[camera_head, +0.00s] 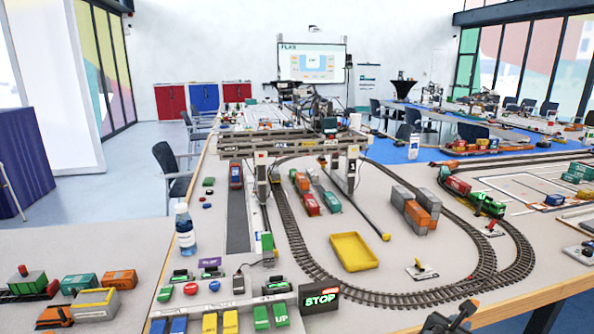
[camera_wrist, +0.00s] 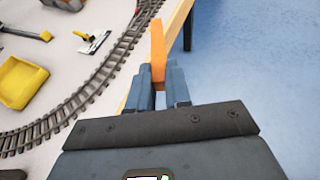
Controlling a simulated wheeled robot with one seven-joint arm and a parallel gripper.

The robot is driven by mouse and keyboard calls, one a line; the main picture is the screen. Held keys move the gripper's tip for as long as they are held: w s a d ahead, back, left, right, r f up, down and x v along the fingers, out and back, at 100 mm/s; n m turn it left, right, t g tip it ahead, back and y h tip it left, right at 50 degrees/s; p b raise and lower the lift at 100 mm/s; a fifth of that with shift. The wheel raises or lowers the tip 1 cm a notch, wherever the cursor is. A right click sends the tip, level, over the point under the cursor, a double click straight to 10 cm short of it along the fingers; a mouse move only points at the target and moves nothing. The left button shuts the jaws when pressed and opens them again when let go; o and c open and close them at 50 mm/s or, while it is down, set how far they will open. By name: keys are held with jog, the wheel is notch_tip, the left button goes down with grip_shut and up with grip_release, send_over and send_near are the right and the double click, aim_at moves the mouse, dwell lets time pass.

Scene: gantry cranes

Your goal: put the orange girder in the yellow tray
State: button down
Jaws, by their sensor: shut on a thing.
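In the wrist view my gripper (camera_wrist: 161,92) is shut on the orange girder (camera_wrist: 158,48), a narrow orange bar that sticks out beyond the fingertips. The held end is hidden between the fingers. Behind the girder are the wooden table edge and the blue floor. The yellow tray (camera_head: 354,252) lies empty on the table inside the oval track in the head view. It also shows at the left of the wrist view (camera_wrist: 20,82), well apart from the girder.
A curved railway track (camera_head: 420,298) runs between the tray and the near table edge. A gantry crane (camera_head: 300,150) stands behind the tray.

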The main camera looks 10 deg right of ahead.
jog(key=s+a+f+n+t+y, duration=0.2)
jog(key=s+a+n+y, duration=0.1)
jog(key=a, duration=0.5)
jog(key=s+a+f+n+t+y, duration=0.2)
jog(key=s+a+n+y, duration=0.2)
jog(key=a, duration=0.4)
jog(key=s+a+f+n+t+y, duration=0.2)
jog(key=a+n+y, duration=0.3)
jog(key=a, duration=0.3)
jog(key=shift+s+a+f+t, duration=0.2)
jog(key=shift+s+a+t, duration=0.2)
jog(key=shift+s, duration=0.5)
jog(key=shift+w+d+r, duration=0.1)
jog(key=shift+w+d+f+b, duration=0.15)
jog(key=shift+f+b, duration=0.55)
jog(key=shift+b, duration=0.1)
